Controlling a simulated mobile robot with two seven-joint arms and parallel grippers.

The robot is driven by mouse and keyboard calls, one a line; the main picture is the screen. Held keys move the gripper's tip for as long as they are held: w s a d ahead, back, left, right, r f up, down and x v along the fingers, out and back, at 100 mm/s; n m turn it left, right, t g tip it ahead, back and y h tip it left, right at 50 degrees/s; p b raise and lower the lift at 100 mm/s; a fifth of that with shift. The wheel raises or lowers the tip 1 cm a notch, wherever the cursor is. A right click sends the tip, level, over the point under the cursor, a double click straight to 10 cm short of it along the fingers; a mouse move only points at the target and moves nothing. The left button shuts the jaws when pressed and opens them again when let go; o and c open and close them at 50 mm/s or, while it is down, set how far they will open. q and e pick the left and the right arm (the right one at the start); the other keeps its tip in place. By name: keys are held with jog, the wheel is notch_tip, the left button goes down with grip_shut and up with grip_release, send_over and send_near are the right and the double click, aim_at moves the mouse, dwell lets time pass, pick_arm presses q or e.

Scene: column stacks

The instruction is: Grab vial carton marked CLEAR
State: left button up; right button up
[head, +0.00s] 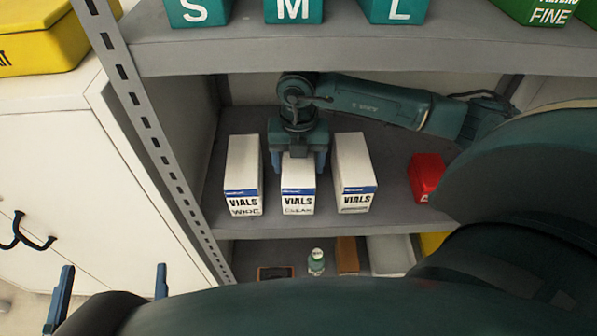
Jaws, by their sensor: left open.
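Three white vial cartons with blue bands stand upright in a row on the middle shelf. The middle carton (298,200) reads VIALS with smaller lettering that looks like CLEAR. The left carton (243,170) reads WIDE. The right carton (354,172) has small print too fine to read. My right gripper (299,165) points down over the middle carton, one finger on each side of it. I cannot tell whether the fingers press on it. My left gripper (112,270) is open and empty at the lower left, far from the cartons.
A red box (426,176) stands to the right on the same shelf. Teal S, M and L boxes (293,10) sit on the shelf above (330,55). A perforated post (150,135) bounds the left side. A small bottle (316,262) and bins are below.

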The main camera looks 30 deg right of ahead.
jog(key=c, duration=1)
jog(key=shift+c, duration=0.3)
jog(key=shift+r, duration=0.1)
